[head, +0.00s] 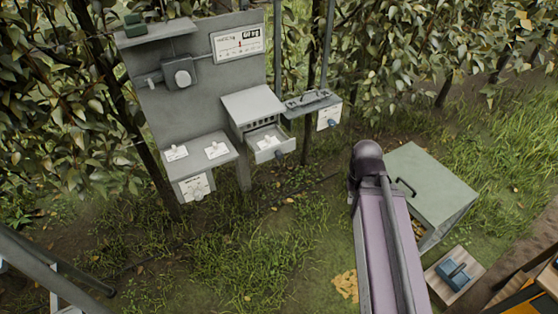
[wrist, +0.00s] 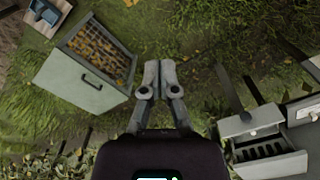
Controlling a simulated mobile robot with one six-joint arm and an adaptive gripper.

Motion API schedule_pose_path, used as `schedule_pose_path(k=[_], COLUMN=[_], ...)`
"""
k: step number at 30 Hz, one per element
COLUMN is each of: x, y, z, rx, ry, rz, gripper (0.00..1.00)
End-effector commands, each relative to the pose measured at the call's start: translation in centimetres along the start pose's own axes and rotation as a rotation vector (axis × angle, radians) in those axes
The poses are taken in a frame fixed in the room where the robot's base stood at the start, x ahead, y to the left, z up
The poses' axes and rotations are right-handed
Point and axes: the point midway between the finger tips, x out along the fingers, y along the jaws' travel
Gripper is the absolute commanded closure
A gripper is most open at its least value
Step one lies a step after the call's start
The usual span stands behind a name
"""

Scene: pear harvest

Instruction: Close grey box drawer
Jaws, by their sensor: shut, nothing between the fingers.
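The grey box (head: 251,104) with a slotted front stands on a shelf of the grey panel in the head view. Its drawer (head: 267,143) is pulled out, with a white item inside and a dark blue knob on its front. In the wrist view the box (wrist: 272,167) and its open drawer (wrist: 250,125) are at the lower right. My gripper (wrist: 159,76) is shut and empty in the middle of the wrist view, apart from the drawer and to its left. In the head view my arm's upper part shows at right of centre; the fingers are hidden.
A grey-green cabinet (head: 433,185) with a black handle stands on the grass at right. A small case (head: 311,108) on a shelf is just right of the box. A lower shelf (head: 200,156) is at left. Foliage and posts surround the panel; grass in front is open.

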Motion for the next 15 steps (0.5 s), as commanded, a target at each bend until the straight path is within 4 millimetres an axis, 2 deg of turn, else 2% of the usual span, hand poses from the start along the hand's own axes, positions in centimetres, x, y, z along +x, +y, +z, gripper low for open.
schedule_pose_path(k=[9,15], x=[0.1,1.4], y=[-0.1,-1.1], z=[-0.1,-0.7], rx=[0.000,0.004], ry=[0.003,0.036], rz=[-0.004,-0.053], gripper=[1.00,1.00])
